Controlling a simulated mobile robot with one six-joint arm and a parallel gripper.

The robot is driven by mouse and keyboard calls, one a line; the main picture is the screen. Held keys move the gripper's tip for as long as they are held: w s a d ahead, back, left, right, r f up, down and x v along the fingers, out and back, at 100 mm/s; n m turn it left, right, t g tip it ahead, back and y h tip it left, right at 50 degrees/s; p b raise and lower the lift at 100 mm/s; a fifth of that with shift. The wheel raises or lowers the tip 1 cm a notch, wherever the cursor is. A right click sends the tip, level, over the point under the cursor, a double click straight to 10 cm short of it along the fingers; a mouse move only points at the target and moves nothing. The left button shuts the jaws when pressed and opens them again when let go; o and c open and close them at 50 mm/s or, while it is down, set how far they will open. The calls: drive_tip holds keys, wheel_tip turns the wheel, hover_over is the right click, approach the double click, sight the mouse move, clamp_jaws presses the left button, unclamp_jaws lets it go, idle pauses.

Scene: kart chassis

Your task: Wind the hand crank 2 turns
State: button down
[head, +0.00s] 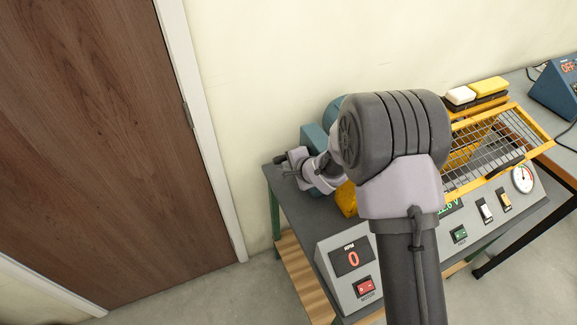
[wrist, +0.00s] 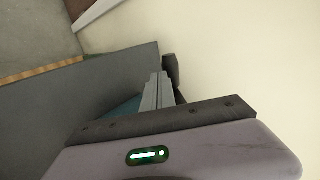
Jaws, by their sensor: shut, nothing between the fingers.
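A teal machine body (head: 314,138) stands at the back left of the grey bench, largely hidden behind my arm. The hand crank cannot be made out clearly in the head view. In the wrist view my gripper (wrist: 156,80) is shut and empty, its grey fingers together and pointing towards the cream wall. A dark rounded piece (wrist: 173,70) shows just beside the fingertips; I cannot tell whether it is the crank's handle or whether the fingers touch it. A teal surface (wrist: 125,110) lies below the fingers.
The grey bench (head: 292,202) stands against the wall (head: 260,60), with a brown door (head: 90,130) to its left. A blue box (head: 560,85) stands far right.

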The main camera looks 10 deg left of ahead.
drive_tip(key=shift+w+a+r+t+y+b, duration=0.25)
drive_tip(key=shift+r+t+y+b, duration=0.15)
drive_tip(key=shift+r+b, duration=0.3)
drive_tip(key=shift+w+f, duration=0.15)
drive_tip(key=shift+f, duration=0.15)
idle(0.8)
